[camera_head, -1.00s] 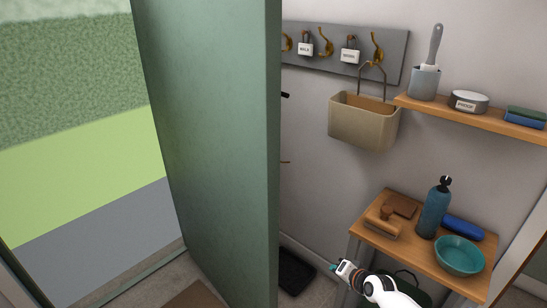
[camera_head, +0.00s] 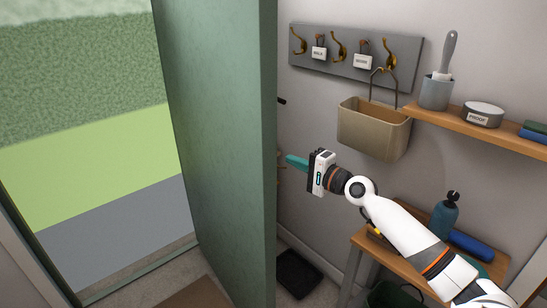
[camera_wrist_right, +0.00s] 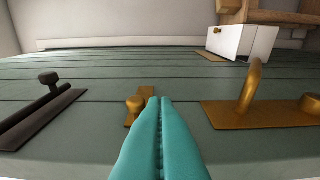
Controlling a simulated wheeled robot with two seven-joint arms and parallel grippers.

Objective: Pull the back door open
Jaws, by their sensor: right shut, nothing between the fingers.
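The green back door (camera_head: 215,130) stands open in the head view, its edge toward me, with the outdoors to its left. The wrist view shows its boarded inner face (camera_wrist_right: 100,65). A brass pull handle on a plate (camera_wrist_right: 255,115) is at the right there, a small brass knob (camera_wrist_right: 135,106) in the middle and a dark latch plate (camera_wrist_right: 40,115) at the left. My right gripper (camera_head: 290,160) is shut and empty, beside the door's right side. Its teal fingers (camera_wrist_right: 158,104) point at the door face near the small knob. Contact cannot be told. My left gripper is out of view.
A hook rail (camera_head: 355,55), a hanging beige basket (camera_head: 372,130) and a shelf (camera_head: 470,126) are on the wall to the right. A wooden bench (camera_head: 372,243) with a blue bottle (camera_head: 444,217) stands below my right arm. A dark mat (camera_head: 298,273) lies on the floor.

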